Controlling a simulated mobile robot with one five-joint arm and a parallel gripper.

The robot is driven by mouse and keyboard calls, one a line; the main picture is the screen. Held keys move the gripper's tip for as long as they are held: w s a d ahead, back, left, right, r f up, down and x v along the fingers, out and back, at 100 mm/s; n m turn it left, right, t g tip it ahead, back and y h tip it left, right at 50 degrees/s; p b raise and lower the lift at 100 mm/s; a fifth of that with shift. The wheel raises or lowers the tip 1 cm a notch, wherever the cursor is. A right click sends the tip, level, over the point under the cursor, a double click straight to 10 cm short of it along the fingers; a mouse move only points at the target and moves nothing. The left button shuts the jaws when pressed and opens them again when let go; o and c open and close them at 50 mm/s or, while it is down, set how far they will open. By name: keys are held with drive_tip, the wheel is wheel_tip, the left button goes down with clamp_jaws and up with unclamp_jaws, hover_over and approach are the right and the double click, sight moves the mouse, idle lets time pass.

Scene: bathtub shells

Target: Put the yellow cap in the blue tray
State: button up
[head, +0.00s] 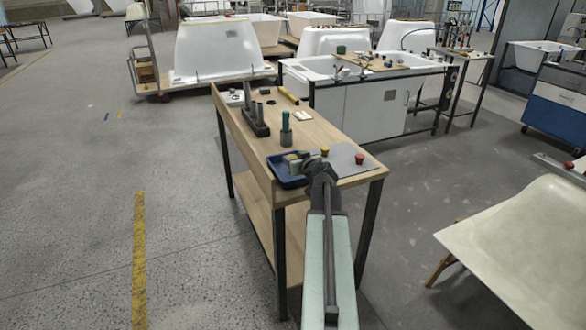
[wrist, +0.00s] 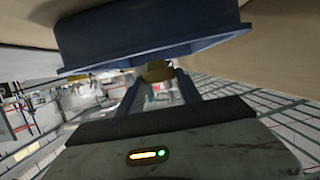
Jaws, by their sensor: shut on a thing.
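The yellow cap (wrist: 158,71) shows dull gold between my fingertips in the wrist view, close to the tray's rim. My gripper (wrist: 158,78) is shut on it. The blue tray (wrist: 150,28) fills the top of that view, which looks upside down. In the head view the blue tray (head: 280,178) sits at the near left corner of the bench, and my gripper (head: 309,165) is at its right side, hiding part of it. I cannot tell whether the cap is over the tray's inside or outside its wall.
A grey mat (head: 345,164) lies right of my gripper. A yellow-topped piece (head: 325,151) shows there, possibly the held cap, and a red cap (head: 360,158) is at the right. A green-handled tool (head: 286,128) and a dark rack (head: 256,118) stand behind on the wooden bench (head: 318,130).

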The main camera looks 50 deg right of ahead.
drive_tip(key=shift+a+f+b, duration=0.1)
drive_tip(key=shift+f+b, duration=1.85)
drive_tip(key=shift+f, duration=0.05)
drive_tip(key=shift+r, duration=0.25)
drive_tip(key=o, duration=1.3)
drive_tip(key=shift+o, duration=0.2)
